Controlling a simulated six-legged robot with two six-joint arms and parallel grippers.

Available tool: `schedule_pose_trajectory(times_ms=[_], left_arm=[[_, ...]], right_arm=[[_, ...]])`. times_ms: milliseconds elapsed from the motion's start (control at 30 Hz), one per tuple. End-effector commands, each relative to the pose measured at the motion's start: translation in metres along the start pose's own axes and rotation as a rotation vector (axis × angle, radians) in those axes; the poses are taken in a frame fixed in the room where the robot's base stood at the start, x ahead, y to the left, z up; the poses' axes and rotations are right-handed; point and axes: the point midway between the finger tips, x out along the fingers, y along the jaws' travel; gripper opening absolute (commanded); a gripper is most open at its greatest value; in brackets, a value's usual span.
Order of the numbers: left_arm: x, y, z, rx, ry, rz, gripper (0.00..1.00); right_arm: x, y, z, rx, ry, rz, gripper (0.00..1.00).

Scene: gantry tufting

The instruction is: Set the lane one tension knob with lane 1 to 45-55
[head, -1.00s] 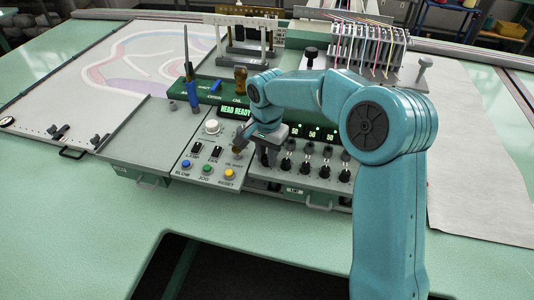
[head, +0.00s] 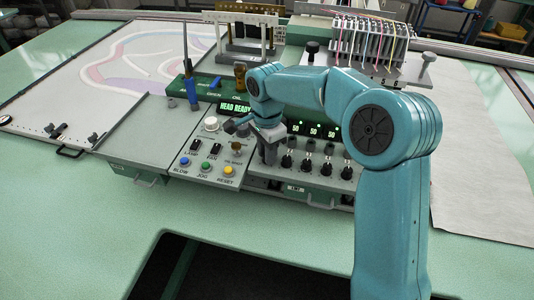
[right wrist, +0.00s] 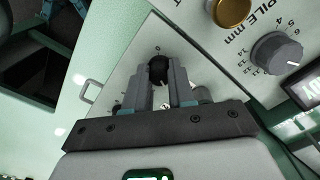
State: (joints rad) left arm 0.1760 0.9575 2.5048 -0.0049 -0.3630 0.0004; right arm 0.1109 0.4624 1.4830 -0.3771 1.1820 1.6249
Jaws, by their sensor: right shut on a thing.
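My right gripper (head: 270,160) is at the left end of the row of black tension knobs on the sloped console. In the right wrist view its two fingers (right wrist: 160,88) are closed around a black knob (right wrist: 158,68) with a small pointer mark, apparently the lane one knob. In the head view the gripper hides this knob. Several other black knobs (head: 308,166) stand to its right. Green readouts (head: 314,131) above show 50 on the three that can be seen. The lane one readout is hidden behind my arm. My left gripper is not in view.
The HEAD READY display (head: 235,107), a white dial (head: 211,124) and blue, green and yellow buttons (head: 204,167) sit left of the gripper. A grey dial (right wrist: 275,54) and a brass knob (right wrist: 229,12) show in the wrist view. The front table area is clear.

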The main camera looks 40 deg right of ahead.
Motion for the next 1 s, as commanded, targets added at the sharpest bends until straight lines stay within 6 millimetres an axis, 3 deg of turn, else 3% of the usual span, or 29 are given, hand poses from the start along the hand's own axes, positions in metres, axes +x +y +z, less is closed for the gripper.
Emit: schedule_pose_trajectory(times_ms=[500,1000], left_arm=[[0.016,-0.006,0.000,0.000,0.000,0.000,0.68],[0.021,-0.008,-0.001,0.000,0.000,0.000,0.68]], right_arm=[[0.001,0.000,-0.001,0.463,0.001,0.000,0.00],[0.001,0.000,0.000,0.691,0.001,0.001,0.00]])
